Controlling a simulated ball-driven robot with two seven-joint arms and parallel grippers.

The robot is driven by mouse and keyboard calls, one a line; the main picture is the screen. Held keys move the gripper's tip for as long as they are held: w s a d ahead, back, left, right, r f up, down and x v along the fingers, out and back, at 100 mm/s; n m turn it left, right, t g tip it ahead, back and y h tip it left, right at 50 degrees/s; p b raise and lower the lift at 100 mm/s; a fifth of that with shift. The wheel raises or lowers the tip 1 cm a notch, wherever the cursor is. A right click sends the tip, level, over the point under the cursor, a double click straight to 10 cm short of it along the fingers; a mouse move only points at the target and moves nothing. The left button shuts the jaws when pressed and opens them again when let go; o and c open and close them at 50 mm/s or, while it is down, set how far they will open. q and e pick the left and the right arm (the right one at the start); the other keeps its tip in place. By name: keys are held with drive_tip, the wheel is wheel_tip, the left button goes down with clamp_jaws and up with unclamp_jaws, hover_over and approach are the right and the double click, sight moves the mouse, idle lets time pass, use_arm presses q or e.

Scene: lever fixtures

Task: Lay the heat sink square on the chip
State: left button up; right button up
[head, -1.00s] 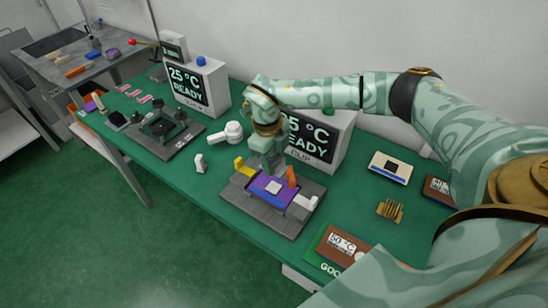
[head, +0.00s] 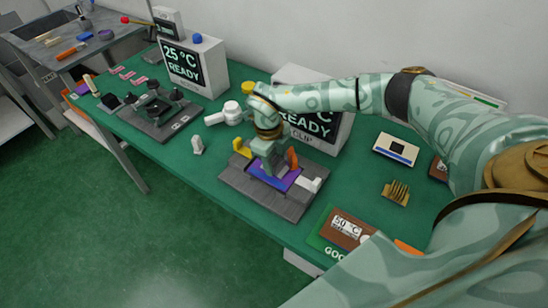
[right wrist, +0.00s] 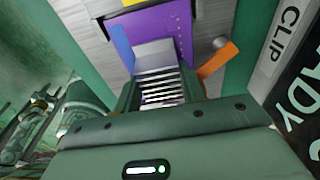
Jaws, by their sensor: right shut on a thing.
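A purple circuit board (head: 285,184) lies on a grey fixture plate (head: 240,188), with a yellow lever (head: 242,148) at its left and an orange lever (head: 292,158) at its right. My right gripper (head: 268,172) is over the board. In the right wrist view, it is shut on a silver finned heat sink (right wrist: 160,88). A pale square (right wrist: 153,52), which looks like the chip, shows on the board (right wrist: 122,48) just beyond the fins. I cannot tell whether the heat sink touches it. My left gripper is not in view.
A gold finned block (head: 396,192) and a small white-and-blue card (head: 396,148) lie to the right. A display box reading CLIP (head: 325,125) stands close behind the fixture. A white piece (head: 197,145) stands to the left. A second dark fixture (head: 160,115) is farther left.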

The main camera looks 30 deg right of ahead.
drive_tip(key=o, duration=1.1)
drive_tip(key=shift+r, duration=0.1)
